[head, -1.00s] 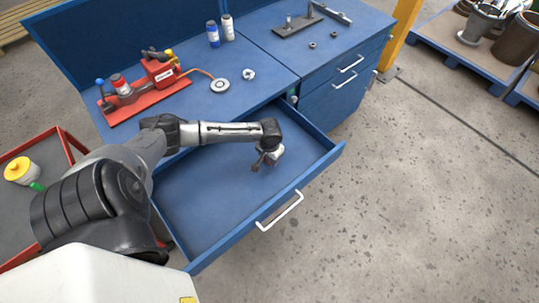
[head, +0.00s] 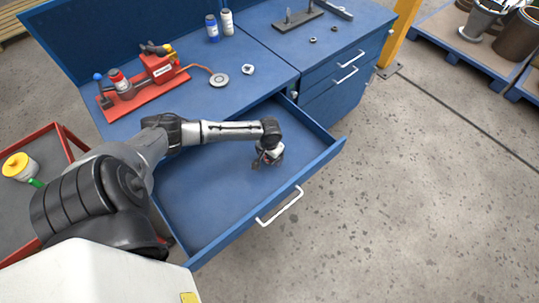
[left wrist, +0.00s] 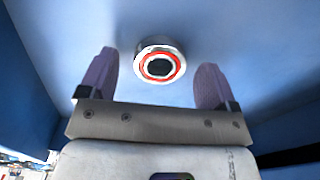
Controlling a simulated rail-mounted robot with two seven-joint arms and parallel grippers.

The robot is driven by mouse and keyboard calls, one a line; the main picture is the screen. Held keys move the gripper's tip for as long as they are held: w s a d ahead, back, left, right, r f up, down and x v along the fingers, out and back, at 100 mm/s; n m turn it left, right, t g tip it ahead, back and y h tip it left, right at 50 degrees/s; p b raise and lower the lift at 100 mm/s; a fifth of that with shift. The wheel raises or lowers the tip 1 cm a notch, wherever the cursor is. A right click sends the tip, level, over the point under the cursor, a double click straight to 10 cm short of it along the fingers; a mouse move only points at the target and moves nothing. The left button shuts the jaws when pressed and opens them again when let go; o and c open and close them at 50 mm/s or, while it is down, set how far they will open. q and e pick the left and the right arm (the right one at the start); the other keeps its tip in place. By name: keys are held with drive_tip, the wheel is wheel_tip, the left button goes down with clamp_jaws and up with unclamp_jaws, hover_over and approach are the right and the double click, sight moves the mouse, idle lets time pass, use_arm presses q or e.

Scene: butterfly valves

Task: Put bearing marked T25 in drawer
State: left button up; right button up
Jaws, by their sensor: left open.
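The drawer (head: 215,205) of the blue workbench is pulled open. My left gripper (head: 266,160) is inside it, pointing down near the far right part. In the left wrist view, my left gripper (left wrist: 157,72) has its fingers spread wide apart. A metal bearing (left wrist: 160,52) with a red ring and dark centre lies on the blue drawer floor between and beyond the fingertips, with gaps on both sides. No T25 mark can be read on it. In the head view the gripper hides this bearing. My right gripper is in neither view.
On the bench top stand a red fixture (head: 145,80), a grey disc (head: 219,80), a small pale ring (head: 248,70), two bottles (head: 212,28) and small dark rings (head: 313,40). A red cart (head: 50,150) is at left. The drawer's front wall (head: 265,205) and sides surround the gripper.

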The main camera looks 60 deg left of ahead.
use_arm(q)
wheel_tip(320, 180, up, 14)
drive_tip(key=p, duration=0.2)
drive_tip(key=shift+p, duration=0.4)
drive_tip(key=shift+f, duration=0.1)
